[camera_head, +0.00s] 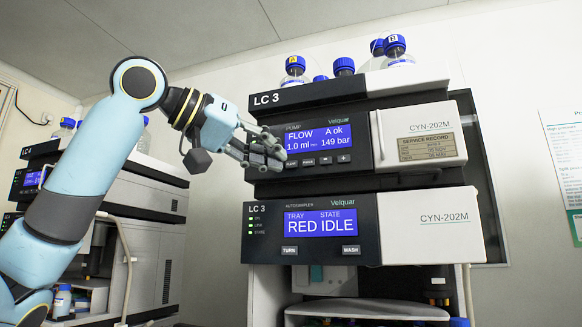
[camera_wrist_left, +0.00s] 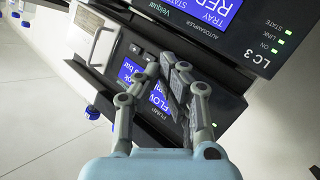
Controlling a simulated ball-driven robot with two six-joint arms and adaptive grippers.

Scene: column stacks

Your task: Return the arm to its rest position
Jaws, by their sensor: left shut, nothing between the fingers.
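My left arm (camera_head: 85,165) comes in from the left in the head view. My left gripper (camera_head: 272,150) is shut and empty in front of the left part of the pump module (camera_head: 375,140) of the LC 3 stack. It covers part of the panel beside the display, which reads FLOW 1.0 and A ok 149 bar. Whether the fingers touch the panel, I cannot tell. In the left wrist view the left gripper (camera_wrist_left: 175,88) has its fingers together over the pump display (camera_wrist_left: 130,70). My right gripper is not in view.
The autosampler module (camera_head: 365,225) below shows TRAY RED, STATE IDLE, with TURN and WASH buttons. Blue-capped bottles (camera_head: 397,50) stand on top of the stack. A second stack, LC 4 (camera_head: 130,195), stands at the left behind my arm. A poster (camera_head: 565,160) hangs at the right.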

